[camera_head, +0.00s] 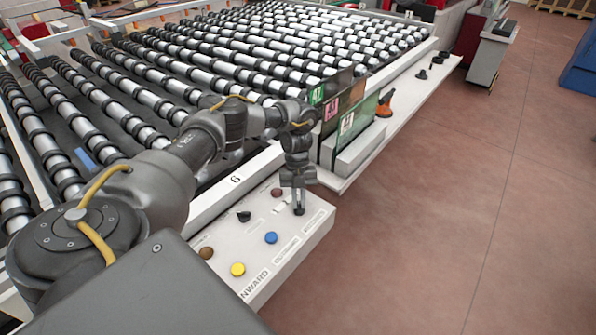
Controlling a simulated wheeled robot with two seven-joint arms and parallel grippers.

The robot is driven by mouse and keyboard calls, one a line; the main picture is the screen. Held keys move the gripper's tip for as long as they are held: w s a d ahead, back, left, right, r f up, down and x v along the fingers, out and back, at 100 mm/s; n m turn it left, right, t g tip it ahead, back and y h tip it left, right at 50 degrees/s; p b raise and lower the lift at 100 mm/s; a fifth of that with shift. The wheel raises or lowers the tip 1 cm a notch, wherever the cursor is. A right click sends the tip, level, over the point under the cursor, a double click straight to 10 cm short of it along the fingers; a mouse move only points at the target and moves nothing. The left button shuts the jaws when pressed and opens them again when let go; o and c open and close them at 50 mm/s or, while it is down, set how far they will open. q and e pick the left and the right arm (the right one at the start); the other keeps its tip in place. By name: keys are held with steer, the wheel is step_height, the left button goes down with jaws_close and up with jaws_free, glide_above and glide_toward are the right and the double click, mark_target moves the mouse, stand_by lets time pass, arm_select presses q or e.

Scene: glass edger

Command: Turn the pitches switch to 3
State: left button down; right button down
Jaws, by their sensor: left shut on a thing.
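A white control panel (218,243) stands at the near end of the roller table. My left gripper (298,206) points down at the panel's right part and is shut on a small black switch knob (299,212), which the fingers largely hide. A second black knob (243,216) sits further left on the panel. The printed labels and numbers by the knobs are too small to read, so I cannot tell the switch's setting. My right gripper is not in view.
The panel also carries a blue button (271,238), a yellow button (238,269) and brown buttons (206,252). Numbered cards (346,122) stand in a white holder behind my gripper. An orange tool (385,104) lies on the ledge beyond.

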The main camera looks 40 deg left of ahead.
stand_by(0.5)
arm_select(q)
steer(key=c, duration=1.5)
jaws_free()
steer(key=shift+r, duration=0.1)
steer(key=shift+b+v, duration=0.3)
steer(key=shift+v, duration=5.05)
